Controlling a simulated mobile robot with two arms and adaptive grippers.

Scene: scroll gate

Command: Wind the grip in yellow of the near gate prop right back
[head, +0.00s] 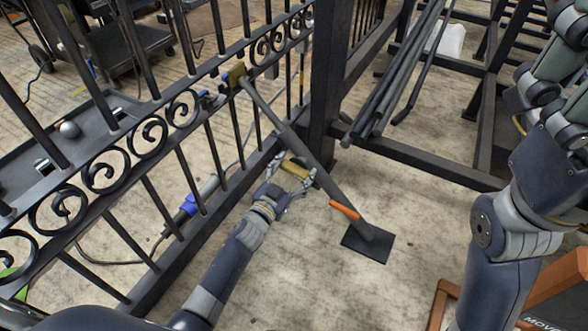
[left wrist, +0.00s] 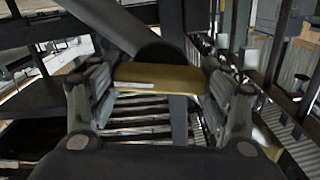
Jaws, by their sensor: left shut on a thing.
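The near gate prop (head: 282,130) is a dark slanted pole. It runs from a yellow-brown block at the gate rail down to a square black foot plate (head: 367,243) on the floor. A yellow grip (head: 296,166) sticks out at the pole's middle, and an orange grip (head: 344,210) sits lower down. My left gripper (head: 291,178) is shut on the yellow grip. In the left wrist view the yellow grip (left wrist: 160,77) spans between the two fingers (left wrist: 158,92), with the dark pole behind it.
The black scroll gate (head: 150,135) stands close to the left of my left arm. Dark pipes (head: 395,80) lie on a rack beyond the gate post (head: 328,75). An orange frame (head: 440,305) stands at lower right. The floor around the foot plate is clear.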

